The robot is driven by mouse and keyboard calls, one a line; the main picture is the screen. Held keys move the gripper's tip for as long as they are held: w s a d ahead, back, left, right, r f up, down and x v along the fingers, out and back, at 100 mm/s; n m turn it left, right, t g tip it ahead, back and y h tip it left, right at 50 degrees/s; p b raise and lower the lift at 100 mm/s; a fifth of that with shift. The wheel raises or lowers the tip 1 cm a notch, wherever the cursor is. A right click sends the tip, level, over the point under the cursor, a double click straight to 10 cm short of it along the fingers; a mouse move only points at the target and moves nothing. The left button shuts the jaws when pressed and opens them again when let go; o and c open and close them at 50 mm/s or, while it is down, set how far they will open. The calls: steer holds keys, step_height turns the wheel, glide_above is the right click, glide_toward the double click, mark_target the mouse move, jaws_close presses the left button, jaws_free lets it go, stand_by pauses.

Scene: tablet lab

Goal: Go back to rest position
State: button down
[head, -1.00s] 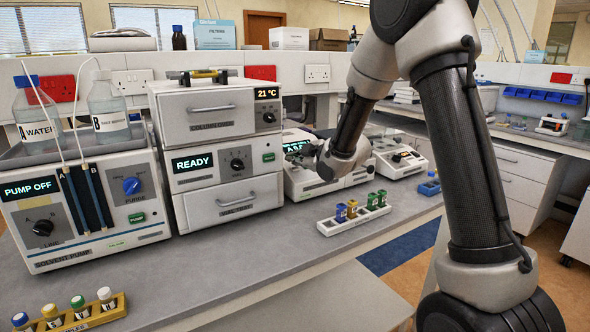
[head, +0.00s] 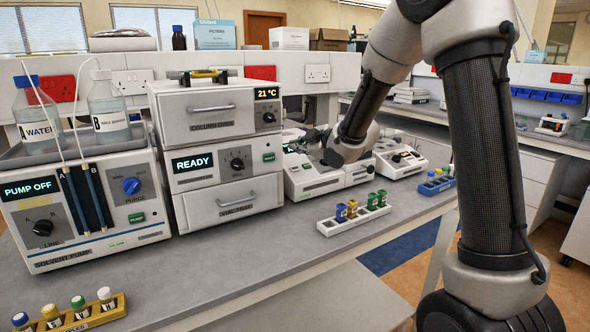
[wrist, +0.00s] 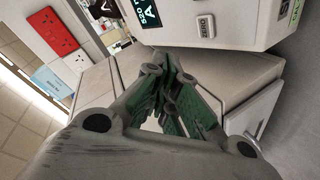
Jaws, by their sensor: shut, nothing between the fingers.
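My gripper (wrist: 172,88) shows in the wrist view with its fingers drawn together and nothing between them. In the head view my gripper (head: 312,138) is small and partly hidden by my own wrist. It is in front of and above the white instrument with a lit display (head: 315,180), right of the oven stack. In the wrist view that instrument (wrist: 230,30) fills the top right, with a lit display and a "ZERO" button. I cannot tell whether the gripper touches anything.
A white rack (head: 352,221) with several coloured vials stands on the bench front. The stacked oven unit (head: 226,150) and solvent pump (head: 85,205) stand to the left. A yellow vial rack (head: 90,316) is at the lower left. A blue rack (head: 436,187) sits at the right.

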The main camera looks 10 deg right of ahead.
stand_by(0.5)
steer(key=s+d+r+m+g+h, duration=0.1)
steer(key=s+d+r+m+h, duration=0.25)
steer(key=s+d, duration=0.4)
steer(key=s+d+r+m+g+h, duration=0.25)
steer(key=s+d+m, duration=0.3)
steer(key=s, duration=0.35)
steer(key=s+d+f+m+g, duration=0.1)
steer(key=s+m+g, duration=0.1)
steer(key=s, duration=1.1)
steer(key=s+d+f+m+g, duration=0.1)
steer(key=s+m, duration=0.3)
steer(key=s, duration=0.9)
steer(key=shift+d+f+g, duration=0.25)
steer(key=shift+f+g, duration=0.5)
steer(key=shift+g, duration=0.1)
